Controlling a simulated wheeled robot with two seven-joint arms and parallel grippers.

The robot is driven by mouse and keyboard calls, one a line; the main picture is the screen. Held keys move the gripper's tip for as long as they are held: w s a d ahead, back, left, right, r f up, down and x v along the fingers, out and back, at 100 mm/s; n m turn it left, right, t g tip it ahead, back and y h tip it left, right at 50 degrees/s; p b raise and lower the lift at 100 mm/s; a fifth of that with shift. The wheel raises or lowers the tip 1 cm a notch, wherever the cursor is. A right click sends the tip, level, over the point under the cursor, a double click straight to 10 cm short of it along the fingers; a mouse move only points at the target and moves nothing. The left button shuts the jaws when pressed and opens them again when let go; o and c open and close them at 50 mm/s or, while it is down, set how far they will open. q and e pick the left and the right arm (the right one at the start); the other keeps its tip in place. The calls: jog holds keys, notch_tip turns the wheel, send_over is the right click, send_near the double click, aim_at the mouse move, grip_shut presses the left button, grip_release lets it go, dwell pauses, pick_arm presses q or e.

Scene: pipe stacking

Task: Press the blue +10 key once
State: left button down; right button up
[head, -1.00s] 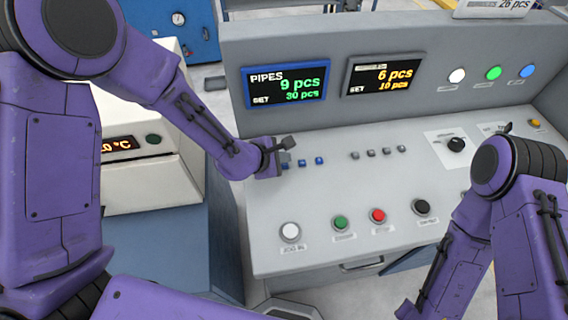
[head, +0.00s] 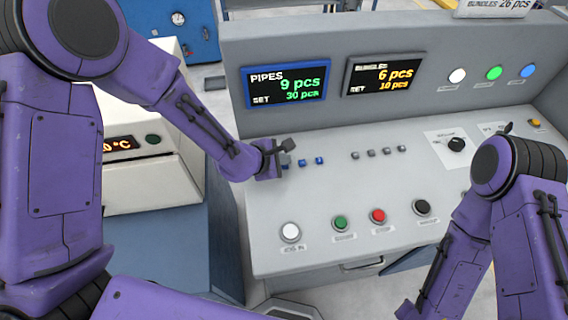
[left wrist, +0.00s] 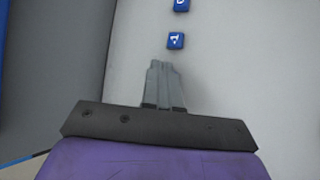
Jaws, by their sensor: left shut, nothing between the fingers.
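A short row of small blue keys (head: 303,162) sits on the sloped panel below the blue-framed PIPES display. Their labels are too small to read in the head view, so I cannot tell which is +10. My left gripper (head: 290,145) is shut and empty over the left end of the row and hides part of it. In the left wrist view, the shut fingertips (left wrist: 163,65) are just short of a blue key (left wrist: 176,41) that seems to read -1. Another blue key (left wrist: 181,5) is cut off at the top edge. Contact with the panel is unclear. My right gripper is out of view.
The PIPES display (head: 286,84) reads 9 pcs, set 30. The BUNDLES display (head: 382,76) reads 6 pcs, set 10. Grey keys (head: 379,152) lie to the right. White, green, red and black buttons line the front. A white unit (head: 150,165) stands at left.

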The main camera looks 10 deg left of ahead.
aim_at(283, 167)
pick_arm(q)
jog(key=shift+f, duration=0.4)
dwell(0.4)
jog(key=shift+r, duration=0.1)
jog(key=shift+r+p, duration=0.75)
jog(key=shift+p, duration=0.05)
jog(key=shift+r+p, duration=0.25)
jog(key=shift+p, duration=0.05)
notch_tip(283, 167, up, 5)
jog(key=p, duration=0.4)
jog(key=shift+f, duration=0.2)
jog(key=shift+f, duration=0.1)
